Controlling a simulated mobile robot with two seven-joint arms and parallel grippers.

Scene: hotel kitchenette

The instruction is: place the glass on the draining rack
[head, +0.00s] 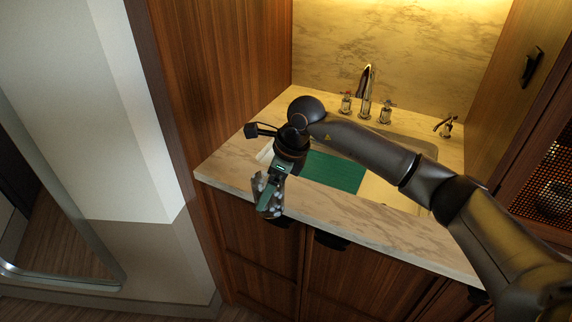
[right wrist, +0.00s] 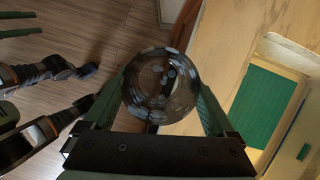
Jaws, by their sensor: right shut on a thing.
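The clear glass (head: 257,186) is between the fingers of my right gripper (head: 270,200), in front of the counter's front edge at the left. In the right wrist view the glass (right wrist: 160,88) shows its round end, with both green fingers against its sides. A green panel, apparently the draining rack (head: 335,171), lies over the sink, to the right of the gripper. It also shows at the right of the right wrist view (right wrist: 245,103). My left gripper (right wrist: 28,24) seems to show at that view's upper left as two parallel fingers, apart and empty.
The marble counter (head: 350,218) surrounds the sink (head: 400,193). A tap (head: 366,88) with handles stands behind it. Wooden walls close both sides, and a cabinet (head: 340,275) stands below. My right forearm crosses over the sink. Floor lies open left of the glass.

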